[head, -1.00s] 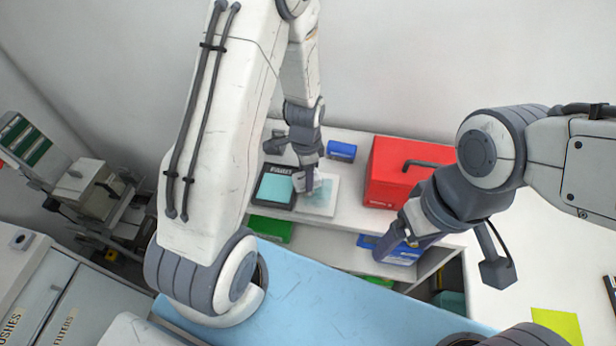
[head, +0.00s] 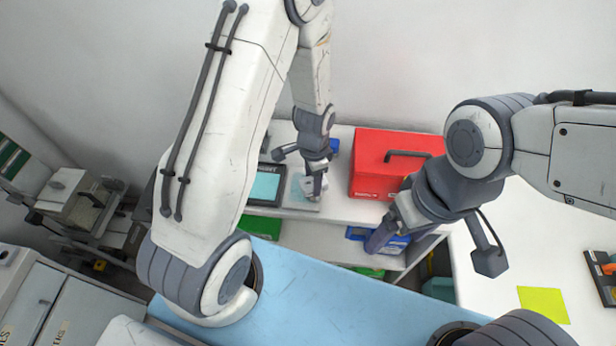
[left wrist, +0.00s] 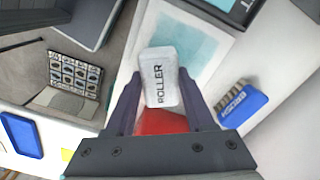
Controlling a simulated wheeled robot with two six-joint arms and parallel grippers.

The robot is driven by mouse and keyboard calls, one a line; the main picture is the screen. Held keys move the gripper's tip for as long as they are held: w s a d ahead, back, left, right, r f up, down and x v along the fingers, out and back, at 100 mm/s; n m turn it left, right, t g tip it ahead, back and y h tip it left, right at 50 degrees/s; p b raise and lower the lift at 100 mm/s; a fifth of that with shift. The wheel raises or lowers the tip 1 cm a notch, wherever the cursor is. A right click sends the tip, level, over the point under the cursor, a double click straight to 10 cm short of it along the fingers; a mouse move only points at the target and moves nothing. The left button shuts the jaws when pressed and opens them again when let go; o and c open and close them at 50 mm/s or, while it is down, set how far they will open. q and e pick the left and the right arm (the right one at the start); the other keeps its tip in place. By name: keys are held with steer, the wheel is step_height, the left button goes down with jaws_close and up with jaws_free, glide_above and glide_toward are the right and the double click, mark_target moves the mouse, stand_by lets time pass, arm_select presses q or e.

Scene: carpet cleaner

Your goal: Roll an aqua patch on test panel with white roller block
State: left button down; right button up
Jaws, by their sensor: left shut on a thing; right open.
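The white roller block (left wrist: 161,78), labelled ROLLER, is between the fingers of my left gripper (left wrist: 163,103) in the left wrist view. In the head view my left gripper (head: 314,190) is over the right part of the white test panel (head: 300,204). A pale, streaky aqua patch shows on the panel in the left wrist view (left wrist: 186,42), partly hidden behind the block. I cannot tell whether the block touches the panel. The dark-rimmed aqua tray (head: 265,186) lies just left of the panel. My right gripper (head: 382,236) is open, low in front of the shelf.
A red toolbox (head: 378,165) stands right of the panel. Blue (head: 398,244) and green (head: 262,226) boxes sit on the lower shelf. A yellow note (head: 543,303) lies on the right-hand table.

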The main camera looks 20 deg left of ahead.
arm_select(q)
steer(key=shift+d, duration=0.4)
step_height(320, 180, up, 3)
steer(key=shift+r+p, duration=0.2)
steer(key=shift+p, duration=0.95)
steer(key=shift+w+r+p, duration=0.15)
steer(key=shift+r+p, duration=0.5)
steer(key=shift+r, duration=0.05)
steer(key=shift+r+p, duration=1.4)
steer(key=shift+r, duration=0.35)
steer(key=shift+f, duration=0.1)
